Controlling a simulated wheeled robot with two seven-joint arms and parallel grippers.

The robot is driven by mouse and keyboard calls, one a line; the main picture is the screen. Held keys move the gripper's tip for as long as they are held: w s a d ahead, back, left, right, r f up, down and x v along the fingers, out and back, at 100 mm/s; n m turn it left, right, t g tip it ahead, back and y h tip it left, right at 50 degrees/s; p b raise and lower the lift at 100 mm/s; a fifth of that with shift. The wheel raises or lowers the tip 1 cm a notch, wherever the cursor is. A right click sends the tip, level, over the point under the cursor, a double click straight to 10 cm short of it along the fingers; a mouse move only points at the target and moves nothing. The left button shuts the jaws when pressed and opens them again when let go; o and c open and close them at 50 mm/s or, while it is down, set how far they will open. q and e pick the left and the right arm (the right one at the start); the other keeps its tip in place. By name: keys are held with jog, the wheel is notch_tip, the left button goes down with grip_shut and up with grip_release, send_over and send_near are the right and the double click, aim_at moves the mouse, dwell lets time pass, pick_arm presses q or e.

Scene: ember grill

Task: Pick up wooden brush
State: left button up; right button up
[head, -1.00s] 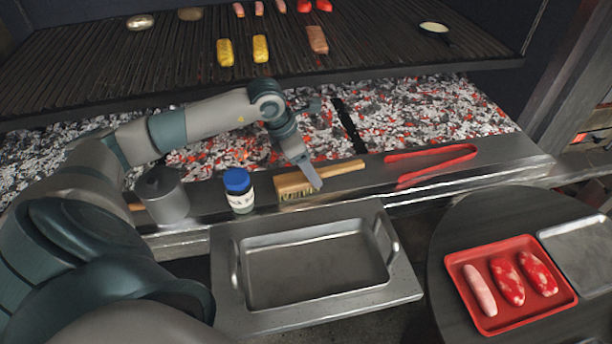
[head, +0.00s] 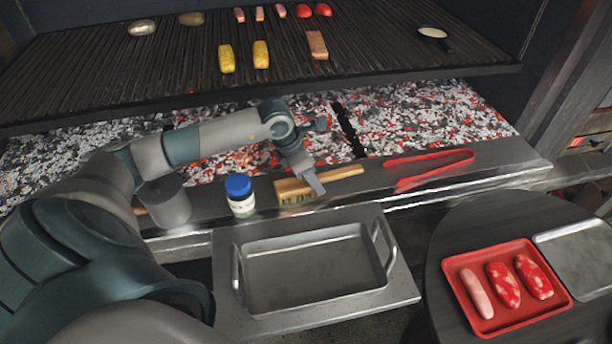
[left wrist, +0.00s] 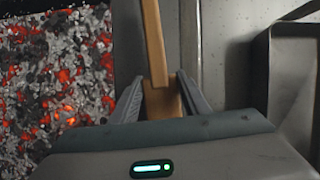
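The wooden brush (head: 345,172) lies on the metal ledge in front of the coals, its bristled block to the left and its handle pointing right. My left gripper (head: 316,184) is at the brush, near where the block meets the handle. In the left wrist view, the brush (left wrist: 153,40) runs up the middle, and the two fingers of my left gripper (left wrist: 161,88) stand apart on either side of it. A small gap shows on the left side; contact on the right side is unclear. My right gripper is not in view.
A blue-capped jar (head: 240,196) and a grey metal canister (head: 166,203) stand left of the brush. Red tongs (head: 430,170) lie to the right on the ledge. A steel pan (head: 315,300) sits in front. Glowing coals (head: 420,120) lie behind the ledge.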

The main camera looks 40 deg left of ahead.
aim_at(319, 176)
pick_arm(q)
jog(key=shift+c, duration=0.9)
jog(key=shift+r, duration=0.15)
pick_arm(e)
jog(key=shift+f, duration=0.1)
pick_arm(q)
jog(key=shift+r+b, duration=0.55)
jog(key=shift+r, duration=0.1)
notch_tip(319, 176, up, 2)
jog(key=shift+r+b, duration=0.25)
jog(key=shift+b, duration=0.45)
jog(key=d+r+b, duration=0.1)
jog(key=d+r, duration=0.2)
jog(key=d, duration=0.2)
jog(key=w+d+r+b, duration=0.1)
jog(key=d+r+b, duration=0.1)
jog(key=d+r, duration=0.2)
jog(key=shift+w+d, duration=0.2)
jog(key=shift+d, duration=1.1)
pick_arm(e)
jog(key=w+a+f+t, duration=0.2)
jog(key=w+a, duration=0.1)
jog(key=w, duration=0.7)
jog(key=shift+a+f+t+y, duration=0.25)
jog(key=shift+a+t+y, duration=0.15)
